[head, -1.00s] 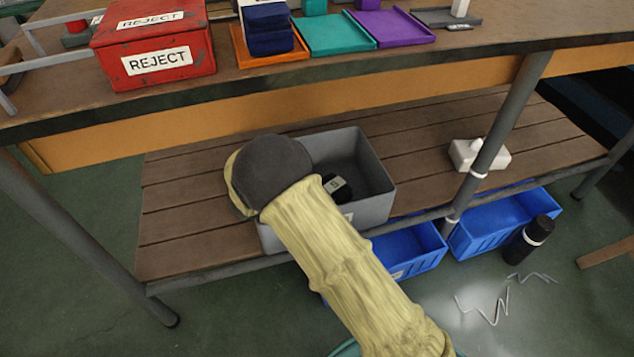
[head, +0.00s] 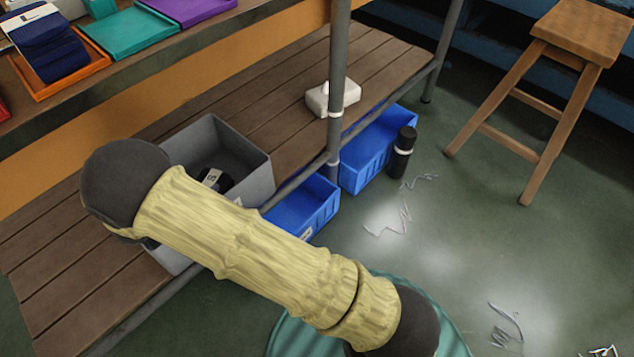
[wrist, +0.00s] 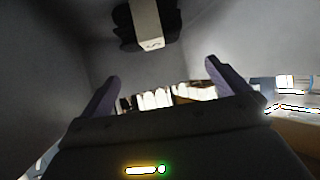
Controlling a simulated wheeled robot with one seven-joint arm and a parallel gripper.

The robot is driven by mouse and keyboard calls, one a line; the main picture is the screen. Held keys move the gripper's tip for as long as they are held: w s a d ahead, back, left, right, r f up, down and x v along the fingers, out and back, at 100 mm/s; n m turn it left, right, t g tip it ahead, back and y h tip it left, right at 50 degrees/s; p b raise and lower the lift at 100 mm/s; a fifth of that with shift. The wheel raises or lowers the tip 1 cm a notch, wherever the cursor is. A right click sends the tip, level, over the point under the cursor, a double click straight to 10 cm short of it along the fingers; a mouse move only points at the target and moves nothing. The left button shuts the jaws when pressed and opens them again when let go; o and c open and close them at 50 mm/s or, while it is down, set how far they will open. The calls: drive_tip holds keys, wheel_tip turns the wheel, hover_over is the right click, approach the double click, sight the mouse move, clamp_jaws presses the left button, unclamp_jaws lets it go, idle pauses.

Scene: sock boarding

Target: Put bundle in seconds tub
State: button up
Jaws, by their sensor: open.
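A black bundle (head: 214,182) with a pale band marked with an S lies inside the grey tub (head: 258,180) on the wooden shelf. I cannot read which tub this is. The bundle also shows at the top of the wrist view (wrist: 148,25), ahead of the fingers, with grey tub walls around it. My gripper (wrist: 162,85) is open, its two fingers spread with nothing between them and apart from the bundle. In the head view my arm covers the gripper and the tub's near left part.
Blue bins (head: 305,207) stand on the floor below the shelf, beside a black bottle (head: 402,152). A white object (head: 332,98) sits on the shelf near a table leg. A wooden stool (head: 560,85) stands at right. Trays (head: 124,32) line the tabletop above.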

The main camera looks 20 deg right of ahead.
drive_tip(key=w+d+r+n+y, duration=0.35)
drive_tip(key=d+r+y, duration=0.35)
drive_tip(key=d+r, duration=0.45)
drive_tip(key=s+d+n+g, duration=0.3)
drive_tip(key=s+d+g, duration=0.4)
drive_tip(key=s+d, duration=1.2)
drive_tip(key=s, duration=0.3)
drive_tip(key=shift+d+r+g+h, duration=0.15)
drive_tip(key=shift+d+g+h, duration=0.15)
